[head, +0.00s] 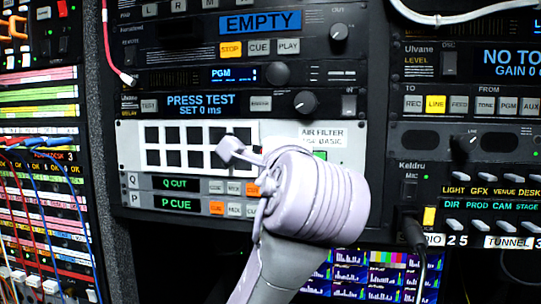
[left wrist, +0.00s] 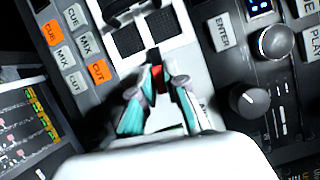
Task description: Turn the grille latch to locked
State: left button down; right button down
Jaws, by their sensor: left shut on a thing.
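The white filter grille (head: 152,147), with rows of square black openings, is on the rack's front panel. It also shows at the top of the left wrist view (left wrist: 165,22). My left gripper (head: 238,152) is at the grille's right side, and its wrist hides part of the panel. In the left wrist view, my gripper's teal-padded fingers (left wrist: 157,86) are shut around the small latch (left wrist: 157,74), which shows red and black between the fingertips. My right gripper is in neither view.
An "AIR FILTER" label (head: 321,135) sits right of the grille, with a green patch (head: 320,155) below it. Knobs (head: 305,102) and buttons stand close above. Q CUT and P CUE rows (head: 178,202) lie below. Cables (head: 50,165) hang at left.

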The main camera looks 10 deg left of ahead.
pick_arm(q)
jog(key=shift+n+g, duration=0.3)
jog(key=shift+n, duration=0.3)
jog(key=c, duration=1.5)
grip_release()
jog(key=v, duration=0.7)
jog(key=shift+s, duration=0.3)
jog(key=shift+w, duration=0.1)
